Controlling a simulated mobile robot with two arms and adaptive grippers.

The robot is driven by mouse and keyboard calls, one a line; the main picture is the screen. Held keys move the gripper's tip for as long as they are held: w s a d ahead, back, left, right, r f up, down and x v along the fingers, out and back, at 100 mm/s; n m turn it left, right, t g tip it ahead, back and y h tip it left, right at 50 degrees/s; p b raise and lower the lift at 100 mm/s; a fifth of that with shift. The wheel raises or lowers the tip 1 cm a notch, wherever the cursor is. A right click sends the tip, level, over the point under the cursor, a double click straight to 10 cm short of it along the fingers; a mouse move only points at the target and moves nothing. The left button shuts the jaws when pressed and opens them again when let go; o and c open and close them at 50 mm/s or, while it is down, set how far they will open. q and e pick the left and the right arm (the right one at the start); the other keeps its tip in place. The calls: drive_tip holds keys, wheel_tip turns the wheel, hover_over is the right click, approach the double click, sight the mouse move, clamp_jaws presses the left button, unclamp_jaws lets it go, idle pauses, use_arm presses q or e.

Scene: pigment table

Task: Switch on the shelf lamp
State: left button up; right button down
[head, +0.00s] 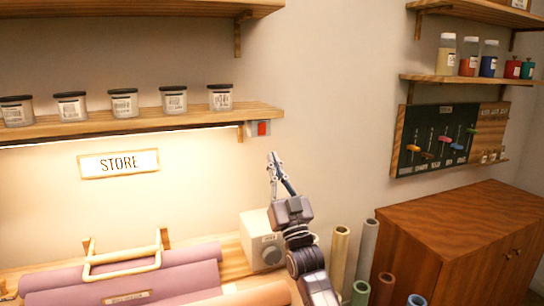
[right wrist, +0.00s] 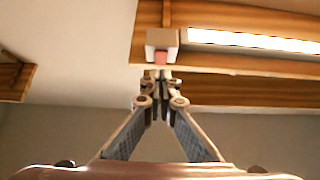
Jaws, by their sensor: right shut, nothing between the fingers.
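The shelf lamp is a bright strip (head: 70,138) under the left shelf, and it glows and lights the wall below. It also shows lit in the right wrist view (right wrist: 262,42). Its switch (head: 262,128) is a small pale box with a red face at the shelf's right end. In the right wrist view the switch box (right wrist: 162,38) lies just beyond my fingertips. My right gripper (head: 272,156) is shut and empty, pointing up, a little below and right of the switch. Whether it touches the switch is hard to tell, but a gap shows in the head view. My left gripper is not in view.
The left shelf (head: 190,120) holds several lidded jars. Upright tubes (head: 340,250) and a wooden cabinet (head: 440,225) stand right. The wall around my gripper is clear.

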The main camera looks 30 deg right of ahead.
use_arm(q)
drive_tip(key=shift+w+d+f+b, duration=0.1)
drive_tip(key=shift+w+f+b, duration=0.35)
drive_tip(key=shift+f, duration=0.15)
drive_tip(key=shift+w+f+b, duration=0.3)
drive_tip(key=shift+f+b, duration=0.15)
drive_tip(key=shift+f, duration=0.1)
use_arm(e)
drive_tip(key=v, duration=0.5)
drive_tip(key=shift+f, duration=0.55)
drive_tip(key=shift+w, duration=0.1)
